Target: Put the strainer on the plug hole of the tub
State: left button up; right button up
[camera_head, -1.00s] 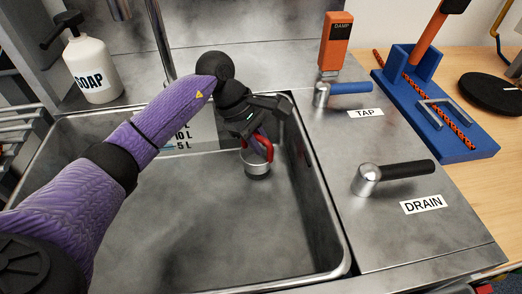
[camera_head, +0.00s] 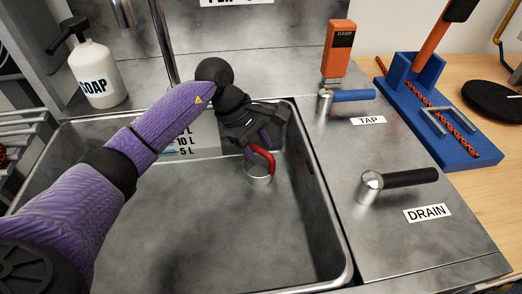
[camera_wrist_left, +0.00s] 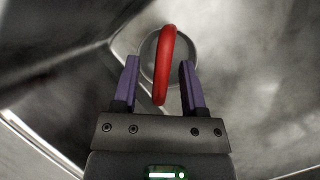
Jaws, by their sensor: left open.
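The strainer (camera_head: 258,180) is a short round metal piece with a red arched handle (camera_head: 267,158). It is low in the right part of the metal tub (camera_head: 190,225), near the back. My left gripper (camera_head: 257,150) is over it, fingers pointing down. In the left wrist view, the open purple fingers (camera_wrist_left: 159,70) stand on either side of the red handle (camera_wrist_left: 164,62), with gaps visible. The strainer's round rim (camera_wrist_left: 189,46) shows behind the handle. The plug hole cannot be made out; whether the strainer sits squarely on it I cannot tell. My right gripper is not in view.
The tub's right wall is close to my left gripper. On the counter to the right are the drain lever (camera_head: 405,179) and the tap lever (camera_head: 350,96). A soap bottle (camera_head: 96,75) stands behind the tub at left. The tub's middle floor is clear.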

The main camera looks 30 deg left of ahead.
pick_arm(q)
jog(key=p+v, duration=0.3)
jog(key=v, duration=0.7)
jog(key=shift+s, duration=0.1)
